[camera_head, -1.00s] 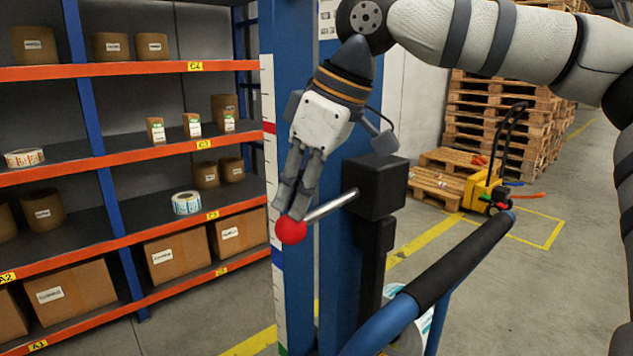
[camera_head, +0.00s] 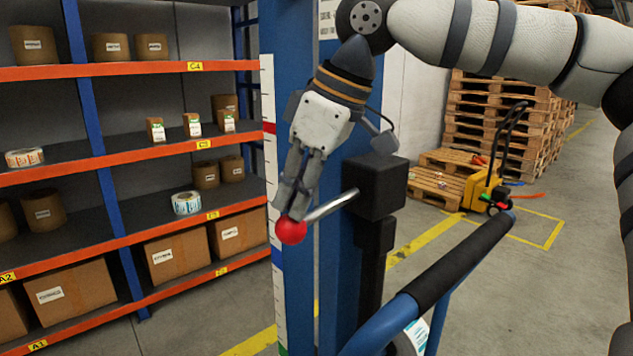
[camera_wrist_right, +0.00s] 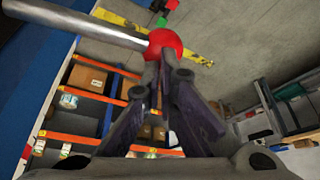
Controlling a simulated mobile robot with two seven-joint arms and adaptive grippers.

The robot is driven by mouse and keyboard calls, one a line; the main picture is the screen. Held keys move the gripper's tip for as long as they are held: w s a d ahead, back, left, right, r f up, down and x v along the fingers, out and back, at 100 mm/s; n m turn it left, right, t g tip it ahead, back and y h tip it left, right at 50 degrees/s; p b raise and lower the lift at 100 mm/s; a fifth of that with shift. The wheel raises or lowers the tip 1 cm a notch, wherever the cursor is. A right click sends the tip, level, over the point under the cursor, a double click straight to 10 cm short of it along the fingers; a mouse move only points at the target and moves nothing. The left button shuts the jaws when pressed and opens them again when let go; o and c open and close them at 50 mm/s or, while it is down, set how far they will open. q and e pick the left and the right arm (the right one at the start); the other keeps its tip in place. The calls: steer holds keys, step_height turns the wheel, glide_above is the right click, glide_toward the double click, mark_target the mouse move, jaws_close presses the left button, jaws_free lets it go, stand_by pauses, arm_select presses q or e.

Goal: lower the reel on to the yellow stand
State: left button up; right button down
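My right gripper (camera_head: 292,212) is at the red ball knob (camera_head: 291,231) of a metal lever. Its two fingers are close together and their tips touch the knob from above. In the right wrist view the tips (camera_wrist_right: 160,62) meet at the edge of the knob (camera_wrist_right: 166,43), which is beyond them rather than clearly between them. The lever (camera_head: 332,206) runs from a black box on the blue column. A white and teal part of the reel (camera_head: 416,334) shows low behind the blue handle bar; the rest is hidden. I cannot make out the yellow stand. My left gripper is not in view.
The black box (camera_head: 377,187) and the blue column (camera_head: 340,130) stand close to my right gripper. A handle bar with a black grip (camera_head: 462,262) crosses in front. Shelves (camera_head: 160,150) with boxes are at the left. A yellow pallet truck (camera_head: 482,190) stands behind.

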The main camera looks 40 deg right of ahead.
stand_by(0.5)
step_height(320, 180, up, 9)
stand_by(0.3)
